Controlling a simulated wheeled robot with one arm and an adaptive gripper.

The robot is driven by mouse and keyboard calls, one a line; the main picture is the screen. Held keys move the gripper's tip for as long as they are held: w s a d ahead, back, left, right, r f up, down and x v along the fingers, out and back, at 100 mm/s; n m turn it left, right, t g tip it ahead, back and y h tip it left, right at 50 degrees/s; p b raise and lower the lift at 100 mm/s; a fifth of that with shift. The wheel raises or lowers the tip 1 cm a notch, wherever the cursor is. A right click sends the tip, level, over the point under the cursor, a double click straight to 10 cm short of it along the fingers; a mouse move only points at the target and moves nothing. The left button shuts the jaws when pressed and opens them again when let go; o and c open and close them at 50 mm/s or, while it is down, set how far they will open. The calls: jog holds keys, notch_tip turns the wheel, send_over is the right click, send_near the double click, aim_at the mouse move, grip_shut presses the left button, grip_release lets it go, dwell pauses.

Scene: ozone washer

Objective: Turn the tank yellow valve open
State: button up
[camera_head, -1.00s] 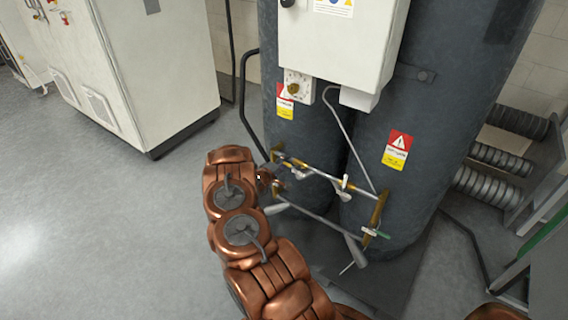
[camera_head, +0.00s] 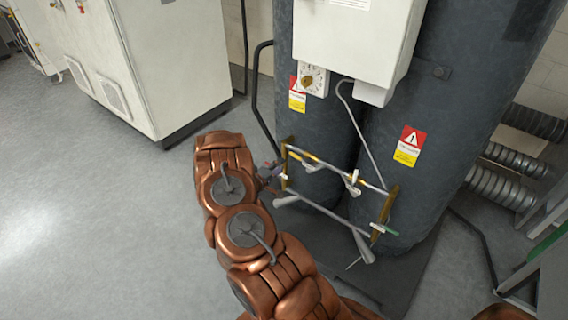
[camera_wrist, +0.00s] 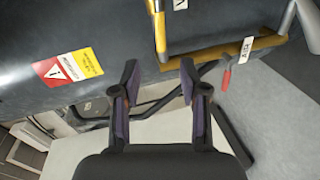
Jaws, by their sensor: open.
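The grey tanks (camera_head: 330,125) carry a pipe frame with yellow-brass pipes (camera_head: 385,205) and grey-white levers on it. I cannot tell for sure which fitting is the yellow valve. In the wrist view, a yellow-brass pipe (camera_wrist: 225,50) runs across the top right, with a white tag (camera_wrist: 247,50) and a small red handle (camera_wrist: 226,78) below it. My gripper (camera_wrist: 159,82) is open and empty, its two dark fingers apart just below that pipe. In the head view, my gripper (camera_head: 270,175) is at the left end of the pipe frame, small and partly hidden by my arm.
A white control box (camera_head: 350,40) hangs on the tanks above the pipes. A bent dark rail (camera_head: 258,100) stands left of the tanks. A white cabinet (camera_head: 165,70) is at the back left. The grey floor (camera_head: 80,220) on the left is clear.

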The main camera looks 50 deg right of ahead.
jog(key=shift+a+r, duration=0.1)
jog(key=shift+a, duration=0.2)
jog(key=shift+c, duration=0.4)
